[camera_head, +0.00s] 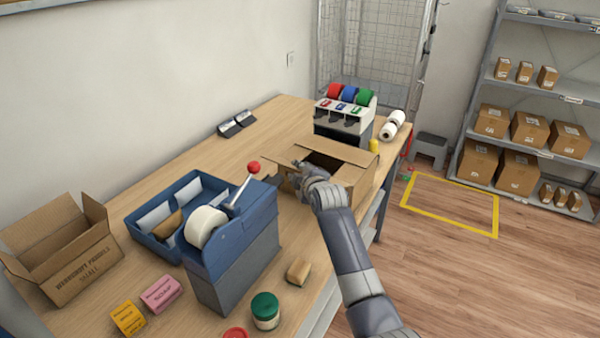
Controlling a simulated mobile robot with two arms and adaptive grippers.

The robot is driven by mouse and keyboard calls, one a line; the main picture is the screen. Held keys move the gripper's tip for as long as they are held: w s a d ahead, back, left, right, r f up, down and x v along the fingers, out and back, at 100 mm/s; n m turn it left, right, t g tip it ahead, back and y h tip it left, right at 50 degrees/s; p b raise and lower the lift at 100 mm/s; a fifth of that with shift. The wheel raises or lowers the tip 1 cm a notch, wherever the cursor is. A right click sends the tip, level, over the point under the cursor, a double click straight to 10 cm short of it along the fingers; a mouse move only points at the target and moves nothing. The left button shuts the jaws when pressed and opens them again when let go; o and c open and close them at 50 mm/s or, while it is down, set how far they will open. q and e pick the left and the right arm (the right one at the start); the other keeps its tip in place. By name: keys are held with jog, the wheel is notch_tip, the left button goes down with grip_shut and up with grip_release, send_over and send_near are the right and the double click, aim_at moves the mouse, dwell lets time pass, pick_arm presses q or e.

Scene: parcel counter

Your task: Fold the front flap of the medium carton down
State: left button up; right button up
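An open brown carton (357,176), seemingly the medium one, stands on the far right part of the wooden counter (290,124). Its dark inside shows at the top. A flap (345,151) stands out along its right side, and another sticks out at its left. My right arm reaches in from the lower right. My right gripper (300,172) is at the carton's near left edge, by the opening. The gripper and wrist hide part of the near side, so the front flap's angle and any contact are unclear. The fingers are too small to read. My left gripper is out of view.
A blue-grey tape dispenser (232,250) with a red-knobbed lever stands left of my arm. A blue tray (190,188), another open carton (75,250), a green-lidded jar (265,310) and a sponge (298,271) are nearby. A coloured-roll dispenser (345,115) stands behind the carton.

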grip_shut()
